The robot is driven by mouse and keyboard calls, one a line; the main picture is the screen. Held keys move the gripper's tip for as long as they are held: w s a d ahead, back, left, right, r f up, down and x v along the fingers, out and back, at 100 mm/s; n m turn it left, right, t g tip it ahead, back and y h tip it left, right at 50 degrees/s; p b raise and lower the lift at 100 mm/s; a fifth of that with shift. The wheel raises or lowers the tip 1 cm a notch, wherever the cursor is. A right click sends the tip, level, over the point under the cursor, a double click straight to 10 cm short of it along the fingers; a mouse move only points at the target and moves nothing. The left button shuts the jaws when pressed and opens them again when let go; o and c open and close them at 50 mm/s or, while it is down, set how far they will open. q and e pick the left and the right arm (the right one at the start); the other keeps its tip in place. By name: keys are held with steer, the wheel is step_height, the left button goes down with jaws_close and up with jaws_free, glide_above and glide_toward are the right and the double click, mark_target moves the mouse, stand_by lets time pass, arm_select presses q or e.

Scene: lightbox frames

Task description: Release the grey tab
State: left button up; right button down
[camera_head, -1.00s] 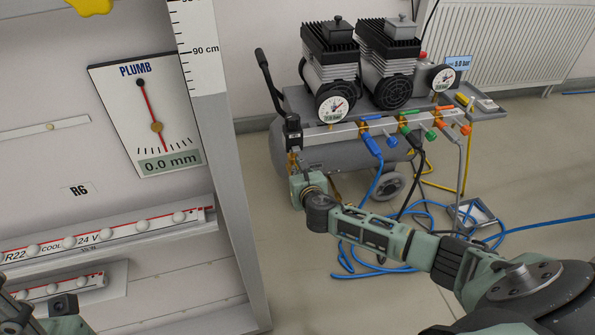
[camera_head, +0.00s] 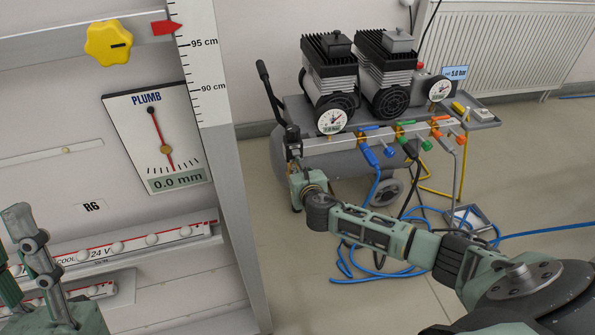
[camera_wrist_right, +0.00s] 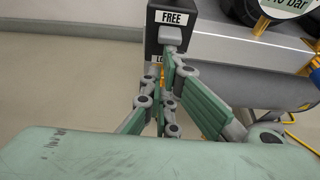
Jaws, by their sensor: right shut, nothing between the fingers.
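The grey tab (camera_wrist_right: 171,38) sits on a black box (camera_wrist_right: 154,42), just under its white FREE label. A second label lower down is mostly hidden by my fingers. In the head view the black box (camera_head: 292,136) is at the left end of the compressor's pale rail. My right gripper (camera_wrist_right: 168,62) is shut and empty, its fingertips right below the tab. I cannot tell whether they touch it. In the head view my right gripper (camera_head: 294,162) is small beneath the box. My left gripper (camera_head: 30,235) is at the lower left, partly cut off.
The compressor (camera_head: 360,75) stands behind, with coloured valves and blue hoses (camera_head: 365,265) on the floor. A cabinet fills the left, with a yellow knob (camera_head: 108,43), a plumb gauge (camera_head: 158,140) and a height scale (camera_head: 203,70). Open floor lies right of the cabinet.

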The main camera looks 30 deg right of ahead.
steer(key=shift+r, duration=0.15)
stand_by(0.3)
steer(key=v, duration=1.2)
